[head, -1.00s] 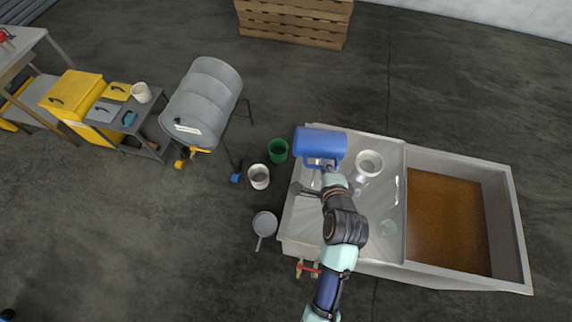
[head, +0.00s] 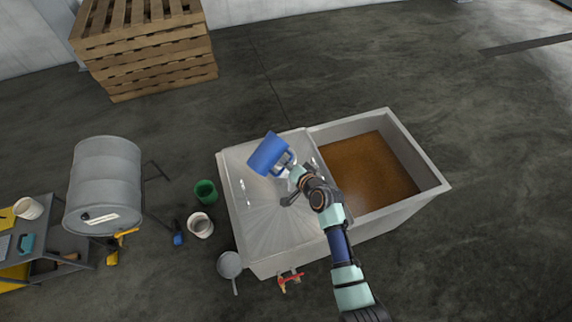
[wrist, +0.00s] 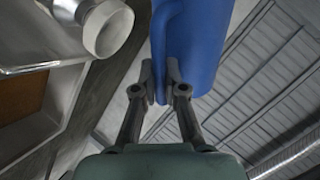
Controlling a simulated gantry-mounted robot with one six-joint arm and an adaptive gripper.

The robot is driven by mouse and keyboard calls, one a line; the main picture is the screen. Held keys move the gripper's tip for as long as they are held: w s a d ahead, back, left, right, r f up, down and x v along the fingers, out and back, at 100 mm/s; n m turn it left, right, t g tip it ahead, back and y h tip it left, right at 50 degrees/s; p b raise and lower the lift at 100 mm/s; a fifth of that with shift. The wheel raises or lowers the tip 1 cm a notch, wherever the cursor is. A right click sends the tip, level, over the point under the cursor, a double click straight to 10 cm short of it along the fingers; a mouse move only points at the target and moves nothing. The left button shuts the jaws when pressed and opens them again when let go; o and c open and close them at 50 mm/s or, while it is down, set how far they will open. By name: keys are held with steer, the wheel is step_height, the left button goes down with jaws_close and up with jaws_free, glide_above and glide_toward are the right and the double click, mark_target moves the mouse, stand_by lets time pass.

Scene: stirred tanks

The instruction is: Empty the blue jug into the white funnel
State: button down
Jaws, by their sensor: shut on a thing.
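In the wrist view my gripper (wrist: 160,88) is shut on the handle side of the jug (wrist: 198,40). The white funnel (wrist: 108,28) shows at the upper left of the wrist view, apart from the jug. In the head view the funnel is mostly hidden behind the jug and my gripper. No liquid stream shows.
The tank (head: 240,238) has a right basin with brown liquid (head: 368,172). On the floor to its left are a green bucket (head: 206,192), a white bucket (head: 200,225) and a pan (head: 230,265).

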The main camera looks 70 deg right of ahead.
mark_target(292, 156)
steer(key=shift+a+r+n+h+b, duration=0.1)
steer(key=shift+a+n+h+b, duration=0.1)
steer(key=shift+n+h+b, duration=0.45)
steer(key=n+h+b, duration=0.1)
steer(key=r+n+h+b, duration=0.1)
steer(key=n+b, duration=0.1)
steer(key=shift+d, duration=0.35)
steer(key=n+b, duration=0.1)
steer(key=b, duration=0.1)
steer(key=d+n+h+b, duration=0.1)
steer(key=b, duration=0.1)
steer(key=r+n+t+h+b, duration=0.1)
steer(key=b, duration=0.2)
steer(key=shift+s+d+n+h, duration=0.25)
steer(key=shift+s+d+n, duration=0.1)
steer(key=shift+d+r+n+h+b, duration=0.15)
steer(key=shift+r+n+h+b, duration=0.2)
steer(key=shift+b, duration=0.3)
steer(key=shift+r, duration=0.1)
